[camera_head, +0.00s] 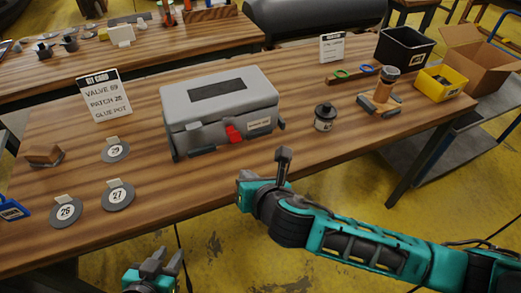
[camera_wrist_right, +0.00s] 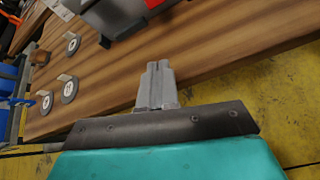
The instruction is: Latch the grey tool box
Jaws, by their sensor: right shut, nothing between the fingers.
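The grey tool box (camera_head: 220,112) stands on the wooden table with its lid down. Its front carries a grey latch (camera_head: 194,127) at left and a red latch (camera_head: 234,134) nearer the middle. I cannot tell whether either is fastened. In the right wrist view, part of the box (camera_wrist_right: 112,14) and its red latch (camera_wrist_right: 152,3) show at the top edge. My right gripper (camera_head: 284,154) is shut and empty, in front of the box and to the right of the red latch; its fingers show in the wrist view (camera_wrist_right: 157,68). My left gripper (camera_head: 163,260) is low before the table edge, fingers apart, empty.
A dark-lidded jar (camera_head: 325,117) stands right of the box. A yellow bin (camera_head: 440,83) and a black bin (camera_head: 404,48) are at far right. The table front before the box is clear.

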